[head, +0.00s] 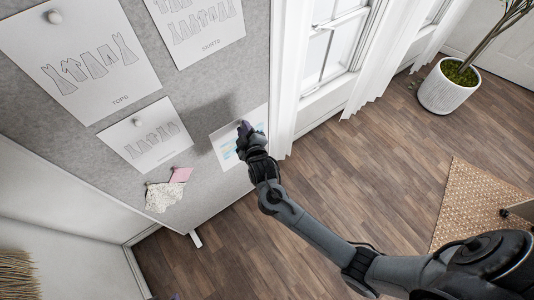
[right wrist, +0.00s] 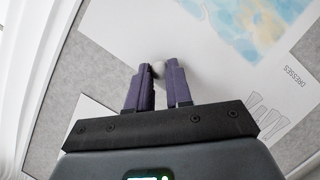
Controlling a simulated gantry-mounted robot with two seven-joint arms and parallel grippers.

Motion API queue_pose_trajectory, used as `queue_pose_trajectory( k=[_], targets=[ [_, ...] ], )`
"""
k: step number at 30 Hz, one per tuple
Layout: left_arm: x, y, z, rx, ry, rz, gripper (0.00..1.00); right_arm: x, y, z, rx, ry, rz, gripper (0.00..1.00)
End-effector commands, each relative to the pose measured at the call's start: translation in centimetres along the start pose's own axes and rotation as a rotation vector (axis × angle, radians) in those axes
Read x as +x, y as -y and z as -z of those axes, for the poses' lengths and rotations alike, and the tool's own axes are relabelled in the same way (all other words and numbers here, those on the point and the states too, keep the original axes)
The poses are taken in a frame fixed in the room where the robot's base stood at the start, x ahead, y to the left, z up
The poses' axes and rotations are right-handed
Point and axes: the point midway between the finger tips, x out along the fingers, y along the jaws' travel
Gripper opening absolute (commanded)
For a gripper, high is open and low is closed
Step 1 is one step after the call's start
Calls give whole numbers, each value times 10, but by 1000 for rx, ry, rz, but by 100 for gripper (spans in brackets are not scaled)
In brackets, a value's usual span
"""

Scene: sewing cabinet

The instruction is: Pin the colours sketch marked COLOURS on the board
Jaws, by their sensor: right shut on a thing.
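A white sheet with pale blue colour patches (head: 226,152) lies against the lower right part of the grey pinboard (head: 200,93). In the right wrist view it shows blue and yellow washes (right wrist: 245,22); I cannot read a COLOURS label on it. My right gripper (head: 245,128) is at this sheet and covers part of it. Its purple fingers (right wrist: 158,82) are shut on a small pale round-headed pin (right wrist: 158,68), with the tips close to the paper. Whether the pin has entered the board is hidden. My left gripper is not in view.
Other sheets hang on the board: TOPS (head: 85,85), SKIRTS (head: 195,45) and a smaller one (head: 150,155), with DRESSES (right wrist: 270,115) legible in the right wrist view. Fabric swatches (head: 162,196) hang below. A window and curtain (head: 293,60) stand just right of the board.

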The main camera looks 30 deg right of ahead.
Motion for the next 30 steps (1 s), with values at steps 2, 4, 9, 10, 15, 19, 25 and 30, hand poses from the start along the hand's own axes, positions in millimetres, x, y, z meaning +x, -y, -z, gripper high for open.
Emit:
queue_pose_trajectory(
  k=[2, 4, 9, 10, 15, 19, 25, 30],
  targets=[
    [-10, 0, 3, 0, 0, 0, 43, 6, -24, 33, 3, -5, -3, 0],
    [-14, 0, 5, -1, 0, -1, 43, 10, -39, 52, 2, -5, -2, 0],
    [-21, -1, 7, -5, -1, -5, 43, 14, -67, 87, 1, -4, 0, 0],
    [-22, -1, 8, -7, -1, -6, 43, 15, -70, 91, 1, -4, 1, 0],
    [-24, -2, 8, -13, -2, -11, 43, 17, -83, 106, 0, -2, 2, 0],
    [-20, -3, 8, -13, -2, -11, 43, 20, -85, 109, 0, -1, 2, 0],
    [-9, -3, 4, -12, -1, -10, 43, 30, -84, 112, 0, -2, 1, 0],
    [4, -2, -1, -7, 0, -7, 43, 42, -83, 116, 0, -2, 1, 0]
  ],
)
